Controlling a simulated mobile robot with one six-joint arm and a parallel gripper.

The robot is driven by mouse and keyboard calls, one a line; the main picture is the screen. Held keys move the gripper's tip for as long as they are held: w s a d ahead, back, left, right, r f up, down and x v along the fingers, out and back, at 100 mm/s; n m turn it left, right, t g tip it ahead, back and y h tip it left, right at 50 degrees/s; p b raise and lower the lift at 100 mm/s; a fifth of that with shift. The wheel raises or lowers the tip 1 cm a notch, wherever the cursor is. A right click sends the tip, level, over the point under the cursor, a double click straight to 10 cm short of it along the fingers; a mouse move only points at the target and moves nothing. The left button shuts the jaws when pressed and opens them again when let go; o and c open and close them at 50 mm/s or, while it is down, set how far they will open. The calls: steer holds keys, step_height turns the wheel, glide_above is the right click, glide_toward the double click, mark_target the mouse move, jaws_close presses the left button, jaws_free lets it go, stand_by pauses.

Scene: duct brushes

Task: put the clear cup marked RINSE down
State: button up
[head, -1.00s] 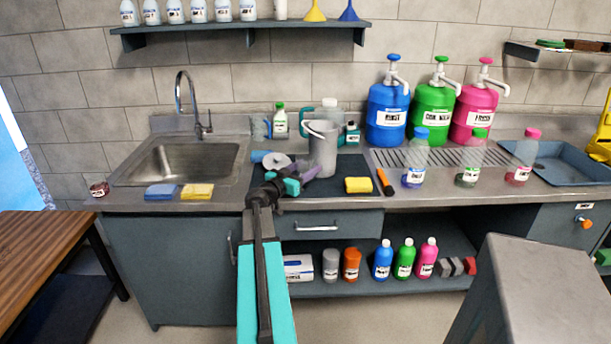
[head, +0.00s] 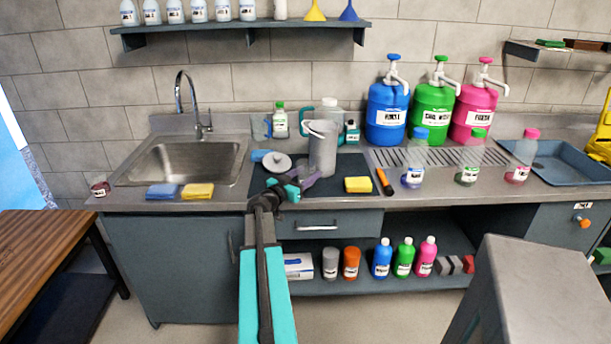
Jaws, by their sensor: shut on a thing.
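My gripper (head: 289,188) has teal fingers and is low over the front of the dark mat, left of the yellow sponge. Its jaws are shut on a greyish-purple thing (head: 308,179), partly hidden by the fingers. I cannot tell whether this is the clear cup, and no RINSE mark is readable. A clear bluish cup (head: 260,128) stands apart at the back of the counter, right of the sink. A small clear jar with dark red in it (head: 100,189) stands left of the sink, its label too small to read.
A grey pail (head: 322,150) and a round pale lid (head: 278,163) are close behind my gripper. A yellow sponge (head: 358,184) and an orange-handled tool (head: 385,182) lie to the right. The sink (head: 190,160) is left. Bare mat (head: 325,188) shows before the sponge.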

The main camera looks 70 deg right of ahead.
steer(key=shift+f+b, duration=0.35)
stand_by(0.3)
steer(key=o, duration=1.1)
steer(key=shift+o, duration=0.2)
steer(key=shift+r+p, duration=0.25)
steer(key=shift+p, duration=0.15)
steer(key=b+v, duration=0.3)
steer(key=v, duration=0.9)
